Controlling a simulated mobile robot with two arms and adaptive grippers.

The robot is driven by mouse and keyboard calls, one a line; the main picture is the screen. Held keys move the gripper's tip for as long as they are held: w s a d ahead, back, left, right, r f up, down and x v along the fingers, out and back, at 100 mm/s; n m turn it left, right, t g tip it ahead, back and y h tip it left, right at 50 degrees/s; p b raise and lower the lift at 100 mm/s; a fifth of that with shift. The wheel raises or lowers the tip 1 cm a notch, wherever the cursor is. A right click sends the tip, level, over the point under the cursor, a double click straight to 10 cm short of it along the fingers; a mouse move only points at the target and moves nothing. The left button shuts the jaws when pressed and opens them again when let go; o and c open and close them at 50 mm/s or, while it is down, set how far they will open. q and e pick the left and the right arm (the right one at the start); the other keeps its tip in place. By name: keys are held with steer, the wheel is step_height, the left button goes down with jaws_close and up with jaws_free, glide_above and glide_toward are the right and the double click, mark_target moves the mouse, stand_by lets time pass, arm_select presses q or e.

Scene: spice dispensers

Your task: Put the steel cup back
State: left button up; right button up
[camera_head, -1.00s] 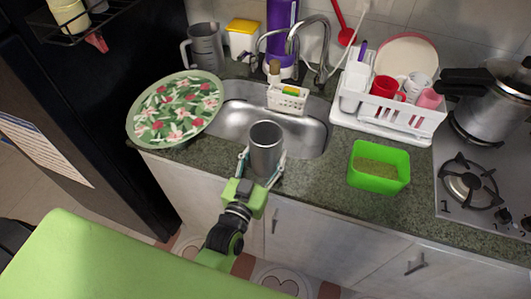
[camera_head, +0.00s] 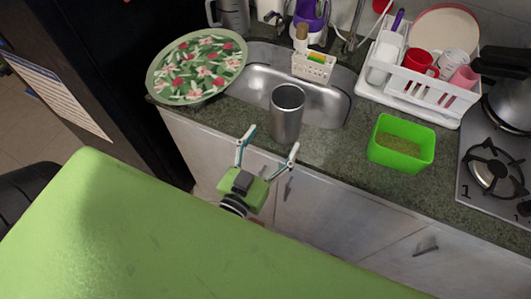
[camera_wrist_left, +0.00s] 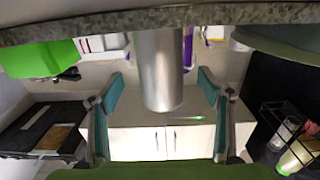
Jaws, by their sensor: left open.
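The steel cup (camera_head: 286,118) stands upright on the counter (camera_head: 220,122) at its front edge, just in front of the sink. It also shows in the left wrist view (camera_wrist_left: 160,70), whose picture is upside down, between the fingers and beyond them. My left gripper (camera_head: 272,141) is open and empty, in front of the counter edge, with its fingers spread toward the cup and apart from it. The right gripper is in neither view.
The sink (camera_head: 325,104) lies behind the cup. A floral plate (camera_head: 198,66) is to its left, and a green box (camera_head: 400,146) to its right. A white dish rack (camera_head: 420,93) stands at the back right, near the stove (camera_head: 480,190). Bare counter separates cup and box.

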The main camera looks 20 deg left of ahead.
arm_select(q)
steer(key=shift+s+a, duration=0.1)
steer(key=shift+s, duration=1.7)
steer(key=s+d+f+m+g, duration=0.1)
steer(key=s+f+g, duration=0.15)
steer(key=f, duration=0.85)
steer(key=s+d+f+g+h, duration=0.1)
steer(key=s+f+g, duration=0.15)
steer(key=f, duration=0.85)
steer(key=s+d+f+m+g, duration=0.1)
steer(key=s+f+g, duration=0.15)
steer(key=f, duration=0.75)
steer(key=s+a+f+g+y, duration=0.1)
steer(key=s+a+f+g, duration=0.3)
steer(key=s+f, duration=0.7)
steer(key=s+a+f+g+y, duration=0.1)
steer(key=s+a+f+g, duration=0.4)
steer(key=s+f, duration=0.6)
steer(key=shift+s+a, duration=0.7)
steer(key=shift+a, duration=0.35)
steer(key=shift+f+g, duration=0.1)
steer(key=shift+g, duration=0.15)
